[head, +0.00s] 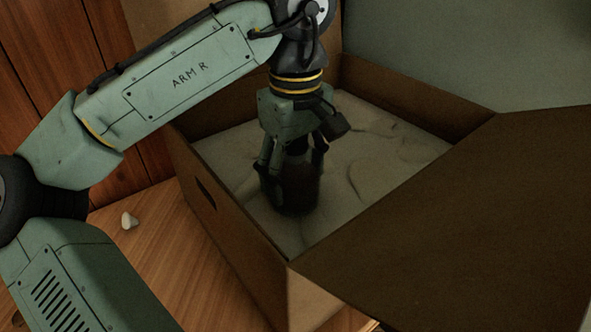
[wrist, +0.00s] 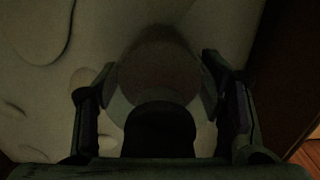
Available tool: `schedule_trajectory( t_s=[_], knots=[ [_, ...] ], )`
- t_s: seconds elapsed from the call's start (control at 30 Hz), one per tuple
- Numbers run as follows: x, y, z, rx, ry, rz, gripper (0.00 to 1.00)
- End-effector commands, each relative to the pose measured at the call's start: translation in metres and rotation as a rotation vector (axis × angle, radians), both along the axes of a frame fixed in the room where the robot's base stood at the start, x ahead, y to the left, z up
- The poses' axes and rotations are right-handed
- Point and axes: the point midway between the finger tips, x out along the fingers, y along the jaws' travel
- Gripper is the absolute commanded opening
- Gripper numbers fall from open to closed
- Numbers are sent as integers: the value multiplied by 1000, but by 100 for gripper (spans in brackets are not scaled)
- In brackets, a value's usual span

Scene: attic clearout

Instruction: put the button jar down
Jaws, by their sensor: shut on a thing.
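The button jar (head: 297,190) is a dark, see-through jar with a dark top. It is upright inside an open cardboard box (head: 235,215), over the pale, lumpy layer that covers the box floor. My gripper (head: 292,168) reaches down from above and is shut around the jar's upper part. In the wrist view the jar (wrist: 160,75) sits between the two fingers of my gripper (wrist: 155,95). That view is dim, and I cannot tell whether the jar's base touches the pale layer.
The box's side wall is close to the jar, and an open flap (head: 470,215) spreads out at the right. Pale floor (head: 390,150) inside the box is clear right of the jar. A small pale lump (head: 129,220) lies on the wooden floor (head: 180,260) outside.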

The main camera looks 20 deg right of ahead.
Motion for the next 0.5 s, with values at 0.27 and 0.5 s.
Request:
schedule_trajectory(
  t_s=[0.27,0.5],
  knots=[
    [0,0,-3,0,0,0,70],
    [0,0,-3,0,0,0,83]
  ],
)
